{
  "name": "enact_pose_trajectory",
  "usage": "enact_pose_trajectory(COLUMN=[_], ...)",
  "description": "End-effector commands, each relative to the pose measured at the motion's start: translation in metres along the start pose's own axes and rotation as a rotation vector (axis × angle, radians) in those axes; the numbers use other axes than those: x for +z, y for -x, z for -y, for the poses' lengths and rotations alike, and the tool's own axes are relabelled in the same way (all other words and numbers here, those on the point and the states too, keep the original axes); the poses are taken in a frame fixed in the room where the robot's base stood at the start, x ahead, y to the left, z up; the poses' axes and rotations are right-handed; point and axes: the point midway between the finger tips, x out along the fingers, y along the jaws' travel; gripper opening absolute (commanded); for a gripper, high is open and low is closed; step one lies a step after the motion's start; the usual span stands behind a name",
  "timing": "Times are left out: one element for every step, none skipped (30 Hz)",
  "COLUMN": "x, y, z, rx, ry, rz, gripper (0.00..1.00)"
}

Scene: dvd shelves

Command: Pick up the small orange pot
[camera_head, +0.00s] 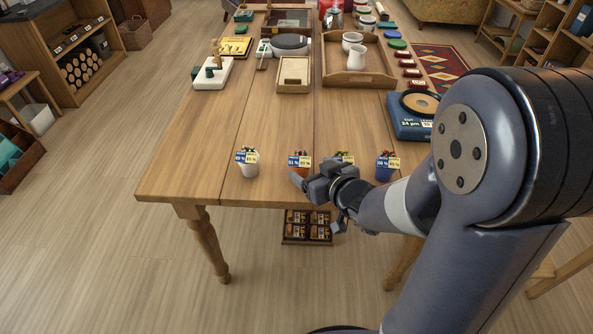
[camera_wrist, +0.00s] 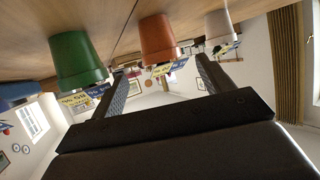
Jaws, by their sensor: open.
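The small orange pot (camera_head: 299,169) stands near the front edge of the wooden table, with a printed tag and a plant in it. In the wrist view, which looks upside down, the orange pot (camera_wrist: 158,38) appears ahead of the fingers, roughly in line with the space between them. My gripper (camera_head: 308,182) is at the table's front edge, just in front of the orange pot. In the wrist view my gripper (camera_wrist: 160,72) is open, with nothing seen between its fingers. Contact with the pot cannot be told.
A white pot (camera_head: 250,170) stands left of the orange one, and a blue pot (camera_head: 384,173) farther right. A green pot (camera_wrist: 75,60) is the other neighbour, mostly hidden by my arm in the head view. A blue scale (camera_head: 407,127) sits behind. The table's middle is clear.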

Motion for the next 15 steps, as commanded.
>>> enact_pose_trajectory(x=[0.001, 0.001, 0.001, 0.001, 0.001, 0.001, 0.002, 0.002, 0.003, 0.004, 0.004, 0.004, 0.004, 0.003, 0.003], y=[-0.007, -0.009, -0.011, -0.013, -0.014, -0.017, -0.02, -0.024, -0.03, -0.035, -0.04, -0.046, -0.05, -0.054, -0.058], z=[0.001, 0.001, 0.001, 0.001, 0.001, 0.001, 0.001, 0.002, 0.003, 0.003, 0.003, 0.004, 0.004, 0.004, 0.004], rx=[-0.002, -0.001, -0.001, 0.0, 0.0, 0.0, 0.0, 0.0, -0.001, -0.001, -0.001, -0.001, -0.001, 0.0, 0.001], ry=[0.0, 0.0, 0.0, 0.0, 0.0, -0.001, -0.001, -0.001, 0.0, 0.0, 0.0, 0.0, 0.0, -0.001, -0.001], rz=[0.001, 0.0, 0.001, 0.001, 0.001, 0.001, 0.001, 0.002, 0.003, 0.003, 0.002, 0.002, 0.002, 0.001, 0.001], gripper=[0.75, 0.75, 0.75, 0.75, 0.75, 0.75, 0.75, 0.75, 0.75, 0.75, 0.75, 0.75, 0.75, 0.75, 0.75])
